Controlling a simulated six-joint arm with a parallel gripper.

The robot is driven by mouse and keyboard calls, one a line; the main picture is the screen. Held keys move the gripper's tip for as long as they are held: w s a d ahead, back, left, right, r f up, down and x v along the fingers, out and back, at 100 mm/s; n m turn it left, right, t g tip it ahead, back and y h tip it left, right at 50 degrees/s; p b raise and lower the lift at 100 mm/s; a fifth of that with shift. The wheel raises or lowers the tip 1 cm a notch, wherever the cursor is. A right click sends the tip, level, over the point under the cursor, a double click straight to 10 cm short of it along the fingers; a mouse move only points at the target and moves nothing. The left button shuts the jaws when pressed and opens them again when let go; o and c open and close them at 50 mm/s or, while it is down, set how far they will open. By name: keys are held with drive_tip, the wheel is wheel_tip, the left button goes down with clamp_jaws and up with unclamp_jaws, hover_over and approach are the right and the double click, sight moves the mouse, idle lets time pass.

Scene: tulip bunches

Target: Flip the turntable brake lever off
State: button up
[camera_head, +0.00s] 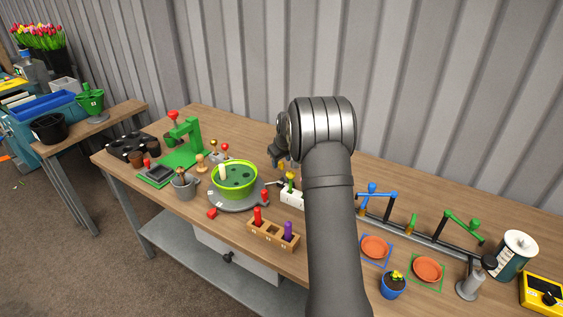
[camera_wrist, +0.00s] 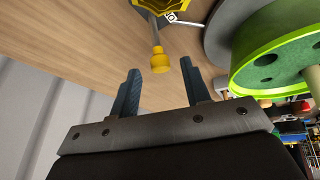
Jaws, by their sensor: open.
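The turntable is a grey disc (camera_head: 237,205) carrying a green bowl (camera_head: 236,192) with holes in its top. In the wrist view the disc (camera_wrist: 216,35) and the bowl (camera_wrist: 262,58) are at the upper right. A lever with a grey rod and yellow knob (camera_wrist: 160,62) points toward the gap between my fingers, beside the turntable. I cannot tell whether it is the brake lever. A red piece (camera_head: 212,213) and a red knob (camera_head: 265,195) sit at the disc's edge. My gripper (camera_wrist: 160,90) is open and empty, short of the yellow knob. It also shows in the head view (camera_head: 276,162).
Red and yellow knobbed levers (camera_head: 219,147) stand behind the bowl. A wooden block (camera_head: 272,237) with red and purple pegs is in front. A white block (camera_head: 292,197) with knobs stands right of the turntable. A green press (camera_head: 184,145) is left. The corrugated wall is close behind.

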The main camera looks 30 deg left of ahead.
drive_tip(key=shift+w+a+f, duration=0.2)
drive_tip(key=shift+a+f, duration=0.05)
drive_tip(key=shift+f, duration=0.35)
clamp_jaws()
drive_tip(key=shift+d, duration=0.1)
drive_tip(key=shift+d+y, duration=0.55)
drive_tip(key=shift+y, duration=0.15)
drive_tip(key=shift+r, duration=0.1)
